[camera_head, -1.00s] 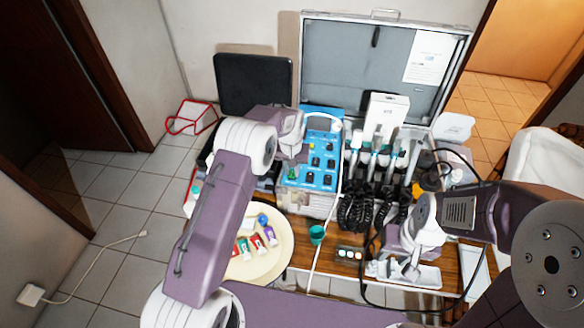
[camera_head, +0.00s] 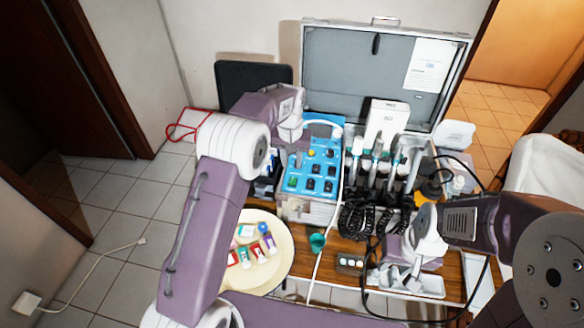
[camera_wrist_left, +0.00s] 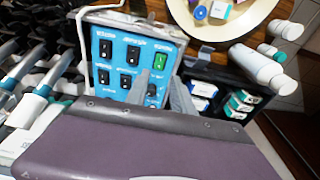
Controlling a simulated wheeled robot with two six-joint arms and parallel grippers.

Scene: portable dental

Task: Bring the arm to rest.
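My left arm comes in from the left of the head view and bends over the dental unit. Its gripper (camera_head: 296,128) is partly hidden behind its own wrist there. In the left wrist view the two grey fingers (camera_wrist_left: 160,96) stand apart with nothing between them, above the blue control panel (camera_wrist_left: 125,65). The panel (camera_head: 313,170) has several black switches and one green switch (camera_wrist_left: 157,60). My right gripper (camera_head: 398,268) hangs low over a white tray (camera_head: 430,287) at the right front. Its fingertips are too small and covered to read.
A cream round plate (camera_head: 280,268) with small boxes and bottles is at the table's left front. Handpieces (camera_head: 378,160) with black coiled cords stand right of the panel. The open case lid (camera_head: 350,75) and a black backrest (camera_head: 250,88) rise behind. A teal cup (camera_head: 317,242) is in front.

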